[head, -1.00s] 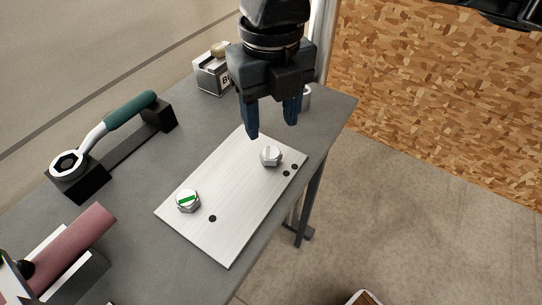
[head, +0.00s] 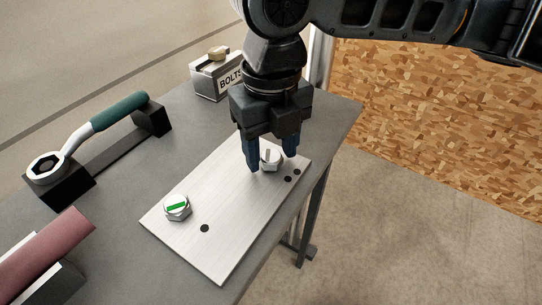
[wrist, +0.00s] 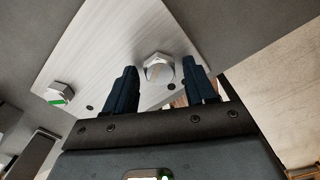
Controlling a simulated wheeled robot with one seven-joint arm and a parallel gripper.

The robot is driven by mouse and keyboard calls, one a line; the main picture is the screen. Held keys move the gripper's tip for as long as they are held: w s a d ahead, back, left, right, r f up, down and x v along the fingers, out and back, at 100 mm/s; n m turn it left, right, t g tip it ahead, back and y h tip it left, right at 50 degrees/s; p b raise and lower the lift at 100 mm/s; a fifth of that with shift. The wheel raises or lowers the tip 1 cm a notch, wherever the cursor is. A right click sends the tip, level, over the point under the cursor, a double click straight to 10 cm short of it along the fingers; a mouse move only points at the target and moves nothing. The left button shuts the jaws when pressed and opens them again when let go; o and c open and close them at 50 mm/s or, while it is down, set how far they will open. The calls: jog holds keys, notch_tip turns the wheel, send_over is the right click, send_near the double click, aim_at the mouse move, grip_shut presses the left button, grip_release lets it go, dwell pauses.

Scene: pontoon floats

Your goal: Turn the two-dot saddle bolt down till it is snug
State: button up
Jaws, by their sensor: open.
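The two-dot saddle bolt (head: 270,157) is a silver hex bolt with a pale grey bar on its head, beside two black dots (head: 292,175) on the brushed metal plate (head: 222,250). My gripper (head: 271,168) is open with its blue fingers down around this bolt's head, one on each side. In the wrist view the bolt head (wrist: 158,68) shows between the fingers (wrist: 162,88), with gaps on both sides. A second hex bolt (head: 177,207) with a green bar sits at the plate's near left, beside one black dot (head: 205,228).
A green-handled ring wrench (head: 118,111) rests on black blocks at the left. A pinkish-red handle (head: 45,250) lies at the lower left. A bolts box (head: 215,80) stands at the back. The table's right edge is close to the plate.

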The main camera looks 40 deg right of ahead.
jog(key=n+b, duration=0.1)
jog(key=n, duration=0.5)
jog(key=shift+f, duration=0.1)
jog(key=n+b, duration=0.1)
jog(key=n, duration=0.4)
jog(key=shift+n, duration=0.3)
jog(key=c, duration=0.9)
jog(key=m+p, duration=0.1)
jog(key=m, duration=0.2)
jog(key=shift+r, duration=0.2)
jog(key=m+p, duration=0.1)
jog(key=m, duration=0.4)
jog(key=shift+m, duration=0.3)
jog(key=m+p, duration=0.1)
jog(key=m, duration=0.2)
jog(key=shift+f, duration=0.15)
jog(key=shift+m+p, duration=0.3)
jog(key=shift+m, duration=0.1)
